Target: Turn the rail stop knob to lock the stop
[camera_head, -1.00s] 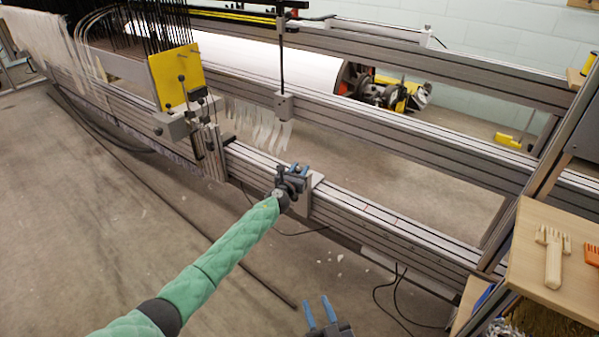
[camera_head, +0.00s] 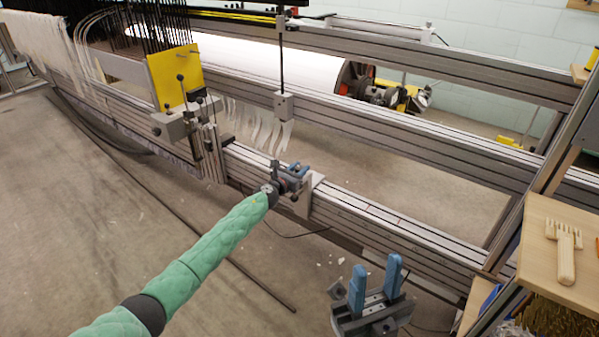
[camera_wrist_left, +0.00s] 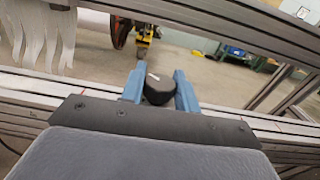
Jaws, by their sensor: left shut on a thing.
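The rail stop (camera_head: 313,185) is a grey bracket on the near metal rail (camera_head: 375,222) of the frame. Its black knob (camera_wrist_left: 159,88), with a white mark on top, shows between the blue fingers in the left wrist view. My left gripper (camera_head: 297,172) is shut on this knob; in the head view the fingers and wrist largely hide it. My right gripper (camera_head: 374,290) is at the bottom of the head view, with its two blue fingers apart and nothing between them.
A yellow plate (camera_head: 177,78) and grey clamp block (camera_head: 178,125) stand left along the rail. White threads (camera_head: 262,128) hang behind it. A wooden shelf (camera_head: 545,230) with a comb-like tool (camera_head: 565,252) is at the right. The floor in front is mostly clear, with cables.

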